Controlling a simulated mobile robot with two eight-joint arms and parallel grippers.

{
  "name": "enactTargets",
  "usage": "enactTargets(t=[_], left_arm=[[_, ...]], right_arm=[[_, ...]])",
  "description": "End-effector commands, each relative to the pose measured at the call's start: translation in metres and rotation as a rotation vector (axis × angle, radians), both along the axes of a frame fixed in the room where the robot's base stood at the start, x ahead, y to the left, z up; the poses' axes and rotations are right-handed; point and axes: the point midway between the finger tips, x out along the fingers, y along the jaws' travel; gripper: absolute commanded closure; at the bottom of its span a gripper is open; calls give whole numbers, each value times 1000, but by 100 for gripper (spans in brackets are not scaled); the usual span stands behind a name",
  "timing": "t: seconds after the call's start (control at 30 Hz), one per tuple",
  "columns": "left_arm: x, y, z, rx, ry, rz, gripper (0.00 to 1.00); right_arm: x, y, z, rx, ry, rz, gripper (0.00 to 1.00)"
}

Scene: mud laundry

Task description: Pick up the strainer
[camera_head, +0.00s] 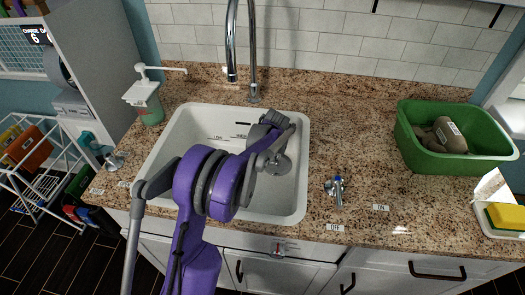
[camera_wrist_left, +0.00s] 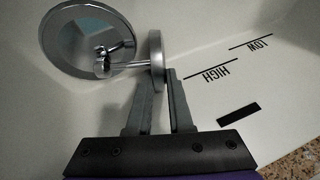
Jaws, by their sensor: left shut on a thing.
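The strainer (camera_wrist_left: 156,58) is a small chrome disc with a short stem and knob. In the left wrist view it is tilted edge-on between the fingertips of my left gripper (camera_wrist_left: 161,78), which is shut on its disc. Beside and partly behind it is the round metal drain (camera_wrist_left: 72,48) of the white sink. In the head view my left gripper (camera_head: 268,158) reaches down into the sink (camera_head: 180,150), and the arm hides part of the basin. I cannot tell whether the strainer still touches the drain. My right gripper is not in view.
A chrome faucet (camera_head: 253,60) rises behind the sink. A soap dispenser (camera_head: 148,100) stands at the left on the granite counter (camera_head: 340,120). A green tub (camera_head: 440,155) and a tray with a sponge (camera_head: 507,215) are at the right. A small tap handle (camera_head: 338,190) is right of the sink.

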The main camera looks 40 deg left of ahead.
Motion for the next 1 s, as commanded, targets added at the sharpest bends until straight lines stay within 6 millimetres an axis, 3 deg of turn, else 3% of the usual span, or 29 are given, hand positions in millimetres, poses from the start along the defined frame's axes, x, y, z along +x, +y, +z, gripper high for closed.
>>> enactTargets(t=[0.23, 0.37, 1.0], left_arm=[[0, 0, 5, 0, 0, 0, 100], [0, 0, 17, 0, 0, 0, 100], [0, 0, 139, 0, 0, 1, 100]], right_arm=[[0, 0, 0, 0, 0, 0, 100], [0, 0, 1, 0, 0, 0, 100], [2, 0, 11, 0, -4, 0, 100]])
